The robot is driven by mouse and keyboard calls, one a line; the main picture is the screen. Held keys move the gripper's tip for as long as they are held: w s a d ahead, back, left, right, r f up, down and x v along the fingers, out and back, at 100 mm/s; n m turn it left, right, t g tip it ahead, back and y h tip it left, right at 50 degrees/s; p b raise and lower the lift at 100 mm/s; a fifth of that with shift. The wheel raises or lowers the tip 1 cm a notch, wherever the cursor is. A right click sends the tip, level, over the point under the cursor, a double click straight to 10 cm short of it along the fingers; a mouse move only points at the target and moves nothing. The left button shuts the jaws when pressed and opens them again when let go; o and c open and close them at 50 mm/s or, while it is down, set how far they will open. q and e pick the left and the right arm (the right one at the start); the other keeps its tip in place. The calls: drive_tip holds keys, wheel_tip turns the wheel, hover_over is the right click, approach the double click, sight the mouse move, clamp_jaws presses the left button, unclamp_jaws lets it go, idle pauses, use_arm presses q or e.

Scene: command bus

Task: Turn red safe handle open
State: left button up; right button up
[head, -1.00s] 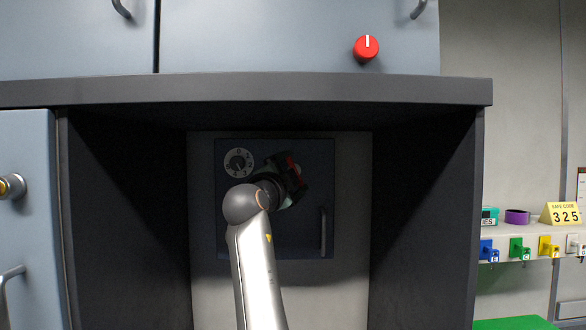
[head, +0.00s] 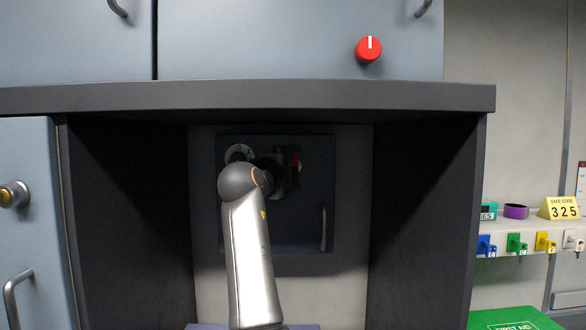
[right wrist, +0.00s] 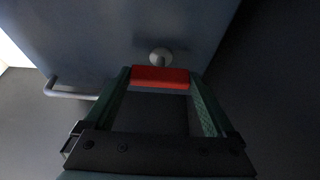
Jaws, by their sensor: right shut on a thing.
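The safe door (head: 275,235) is a dark blue panel at the back of the recess, and it looks closed in the head view. Its red handle (head: 296,160) shows as a small upright red strip. In the right wrist view the red handle (right wrist: 161,77) is a bar between the green-lined fingers, in front of a round grey hub. My right gripper (head: 283,176) is at the handle, partly hidden by my own wrist, and is shut on it. The white-ringed dial (head: 239,152) is partly covered by my arm. My left gripper is not in view.
A grey pull bar (head: 323,227) stands on the safe door's right side. Dark side walls (head: 420,200) and an overhanging ledge (head: 250,97) enclose the recess. A red knob (head: 368,50) sits above. A yellow safe code sign (head: 560,209) reads 325 at the right.

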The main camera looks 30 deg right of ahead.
drive_tip(key=o, duration=1.1)
drive_tip(key=shift+c, duration=0.2)
drive_tip(key=b+v, duration=0.4)
drive_tip(key=v, duration=0.8)
drive_tip(key=shift+s+a, duration=0.15)
drive_tip(key=shift+a, duration=0.05)
